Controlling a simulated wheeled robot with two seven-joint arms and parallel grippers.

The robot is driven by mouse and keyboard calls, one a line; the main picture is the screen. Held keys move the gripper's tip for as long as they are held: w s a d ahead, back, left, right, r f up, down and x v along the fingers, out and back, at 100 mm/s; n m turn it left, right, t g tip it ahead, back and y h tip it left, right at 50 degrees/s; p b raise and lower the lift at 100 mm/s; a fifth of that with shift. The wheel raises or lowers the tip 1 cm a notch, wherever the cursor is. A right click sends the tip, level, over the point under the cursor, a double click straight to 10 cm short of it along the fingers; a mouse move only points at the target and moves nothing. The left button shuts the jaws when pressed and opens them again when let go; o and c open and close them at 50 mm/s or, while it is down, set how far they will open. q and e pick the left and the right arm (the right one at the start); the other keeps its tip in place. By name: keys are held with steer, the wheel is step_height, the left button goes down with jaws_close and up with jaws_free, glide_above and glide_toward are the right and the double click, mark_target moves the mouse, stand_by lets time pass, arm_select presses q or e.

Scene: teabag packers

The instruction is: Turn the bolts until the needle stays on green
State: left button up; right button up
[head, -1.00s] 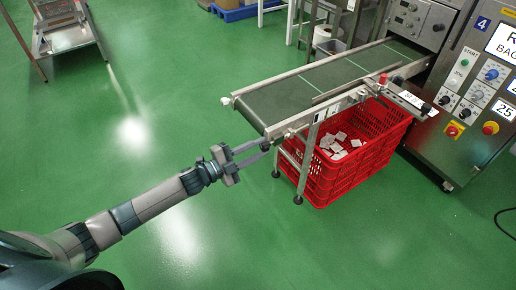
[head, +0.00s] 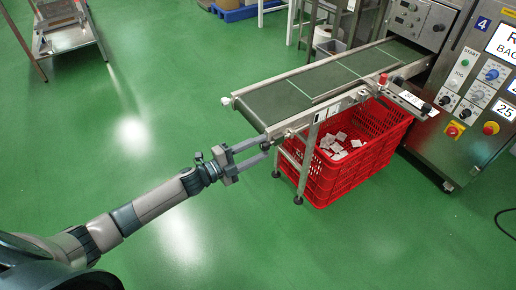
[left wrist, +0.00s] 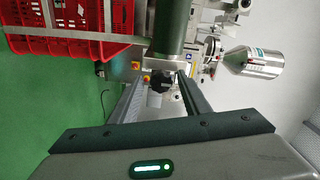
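The conveyor (head: 290,97) has a dark belt with pale cross lines, and its near end points toward my arm. My left gripper (head: 266,145) is at the near end corner of the conveyor frame. Its two fingers are apart. In the left wrist view a black knob-like bolt head (left wrist: 160,80) shows between the fingertips of the left gripper (left wrist: 161,84); I cannot tell if they touch it. I cannot make out a needle or a green zone in either view. My right gripper is not in view.
A red crate (head: 322,186) with several white packets stands under the conveyor. A steel control cabinet (head: 455,135) with knobs and buttons stands at the right. A metal stand (head: 68,38) is at the far left. The green floor (head: 150,120) left of the conveyor is clear.

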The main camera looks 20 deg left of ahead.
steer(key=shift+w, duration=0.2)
arm_select(q)
steer(key=shift+v, duration=0.8)
steer(key=v, duration=1.5)
steer(key=shift+s+a, duration=0.25)
steer(key=shift+s, duration=0.05)
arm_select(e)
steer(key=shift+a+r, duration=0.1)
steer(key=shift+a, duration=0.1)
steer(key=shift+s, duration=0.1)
